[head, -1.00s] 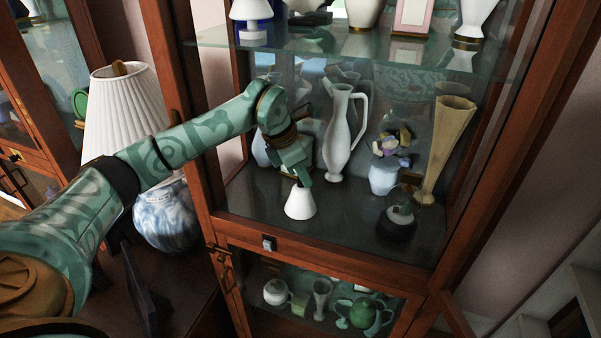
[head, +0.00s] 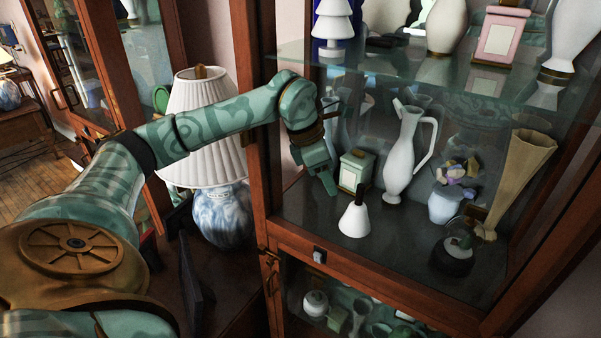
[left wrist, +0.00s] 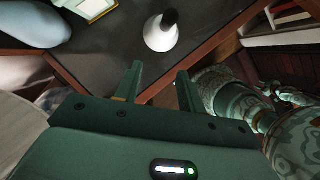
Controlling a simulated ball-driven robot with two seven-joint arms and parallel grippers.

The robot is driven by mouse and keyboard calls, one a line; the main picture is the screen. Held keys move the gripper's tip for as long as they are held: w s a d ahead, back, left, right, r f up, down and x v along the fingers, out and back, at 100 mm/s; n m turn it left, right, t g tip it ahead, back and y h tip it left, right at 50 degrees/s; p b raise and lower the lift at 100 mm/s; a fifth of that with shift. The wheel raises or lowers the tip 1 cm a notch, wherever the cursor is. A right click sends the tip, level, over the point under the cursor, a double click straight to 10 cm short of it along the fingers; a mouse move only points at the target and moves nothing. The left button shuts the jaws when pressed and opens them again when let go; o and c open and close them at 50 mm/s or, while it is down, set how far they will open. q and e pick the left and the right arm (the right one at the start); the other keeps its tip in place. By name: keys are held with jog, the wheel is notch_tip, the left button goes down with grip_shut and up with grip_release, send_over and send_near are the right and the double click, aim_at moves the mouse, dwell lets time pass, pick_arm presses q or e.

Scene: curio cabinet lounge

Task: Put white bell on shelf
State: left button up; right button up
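The white bell (head: 354,220), with a dark handle, stands upright on the cabinet's middle shelf (head: 405,250) near its front left edge. It also shows in the left wrist view (left wrist: 160,34), beyond the fingertips. My right gripper is in no view.
A small green box (head: 355,171), a white pitcher (head: 404,155), a flower pot (head: 446,204), a domed dark-based ornament (head: 455,250) and a tan vase (head: 515,175) share the shelf. A wooden post (head: 255,120) borders it at left. A lamp (head: 205,130) stands outside.

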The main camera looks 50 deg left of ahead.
pick_arm(q)
jog(key=s+a, duration=0.1)
jog(key=s, duration=0.1)
jog(key=s+a, duration=0.2)
jog(key=shift+s+a, duration=0.3)
jog(key=shift+s, duration=0.05)
